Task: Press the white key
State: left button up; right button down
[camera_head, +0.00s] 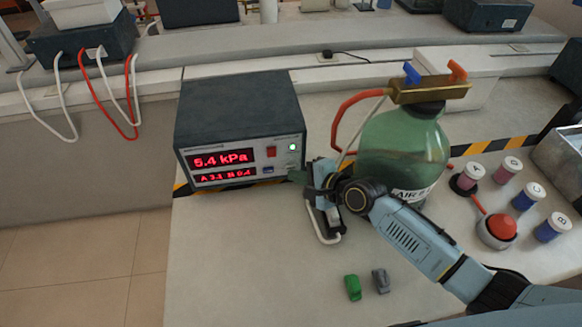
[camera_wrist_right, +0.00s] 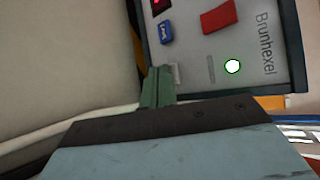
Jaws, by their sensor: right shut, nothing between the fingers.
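The dark instrument box (camera_head: 240,105) stands on the bench, its front panel showing a red 5.4 kPa readout (camera_head: 220,158). A red key (camera_head: 271,152) and a blue key (camera_head: 268,169) sit right of the readout; the right wrist view shows the red key (camera_wrist_right: 219,17) and blue key (camera_wrist_right: 166,32) too. A round white spot ringed in green (camera_wrist_right: 232,66) glows on the panel. My left gripper is out of view.
A green bottle (camera_head: 400,145) with a brass valve and red hose stands close behind my right arm. A red push button (camera_head: 502,226) and several small jars stand at the right. Green (camera_head: 352,287) and grey (camera_head: 381,280) small objects lie in front. The bench's front left is clear.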

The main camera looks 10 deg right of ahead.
jog(key=shift+w, duration=0.35)
dwell(0.3)
jog(key=shift+w+d+r, duration=0.1)
jog(key=shift+w+r, duration=0.15)
dwell(0.7)
jog(key=shift+s+f+p, duration=0.1)
jog(key=shift+s+p, duration=0.35)
jog(key=shift+s, duration=0.05)
jog(key=shift+s+f, duration=0.1)
jog(key=shift+s, duration=0.1)
jog(key=s+p, duration=0.2)
jog(key=s, duration=0.2)
jog(key=shift+p, duration=0.3)
jog(key=shift+s+p, duration=0.3)
jog(key=shift+s, duration=0.3)
